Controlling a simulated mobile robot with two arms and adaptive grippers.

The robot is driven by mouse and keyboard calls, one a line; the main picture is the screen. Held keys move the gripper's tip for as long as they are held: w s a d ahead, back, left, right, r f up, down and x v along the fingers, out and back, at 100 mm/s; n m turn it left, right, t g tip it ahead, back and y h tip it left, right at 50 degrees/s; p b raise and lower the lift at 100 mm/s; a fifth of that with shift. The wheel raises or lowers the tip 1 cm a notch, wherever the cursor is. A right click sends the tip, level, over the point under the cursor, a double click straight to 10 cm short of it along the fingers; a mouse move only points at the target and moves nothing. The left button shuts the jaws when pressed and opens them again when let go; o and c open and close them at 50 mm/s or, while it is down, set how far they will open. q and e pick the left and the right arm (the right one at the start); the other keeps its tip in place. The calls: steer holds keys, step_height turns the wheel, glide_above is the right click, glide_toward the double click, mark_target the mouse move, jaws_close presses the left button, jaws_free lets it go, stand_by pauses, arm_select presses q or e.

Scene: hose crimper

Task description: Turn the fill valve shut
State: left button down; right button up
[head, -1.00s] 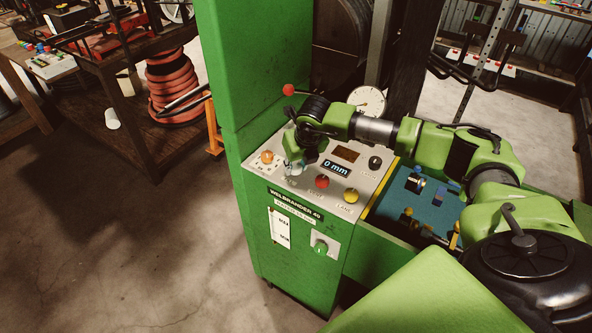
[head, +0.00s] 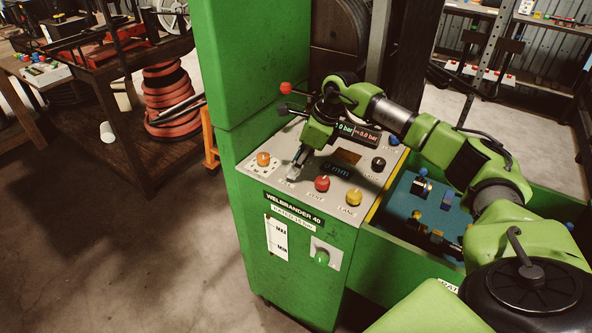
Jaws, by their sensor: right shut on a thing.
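The green machine's sloped control panel (head: 268,142) is in the middle of the head view. My right gripper (head: 293,173) reaches down onto the panel, between an orange knob (head: 263,159) and a red knob (head: 322,184). It is shut on a small control there, which I take to be the fill valve; the fingers hide most of it, so its turn position cannot be read. My left gripper is out of view.
A yellow knob (head: 353,198) and a black knob (head: 378,164) stand right of the gripper. A green knob (head: 321,258) is on the front face. A red-ball lever (head: 285,88) rises behind. A blue-bottomed tray (head: 405,205) with small parts lies right.

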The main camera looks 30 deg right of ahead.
steer(key=n, duration=0.2)
steer(key=n+g+y+b, duration=0.1)
steer(key=n, duration=0.1)
steer(key=shift+w+d+n+g, duration=0.15)
steer(key=shift+n+g, duration=0.15)
steer(key=shift+n, duration=0.1)
stand_by(0.4)
steer(key=o, duration=1.1)
steer(key=v, duration=1.2)
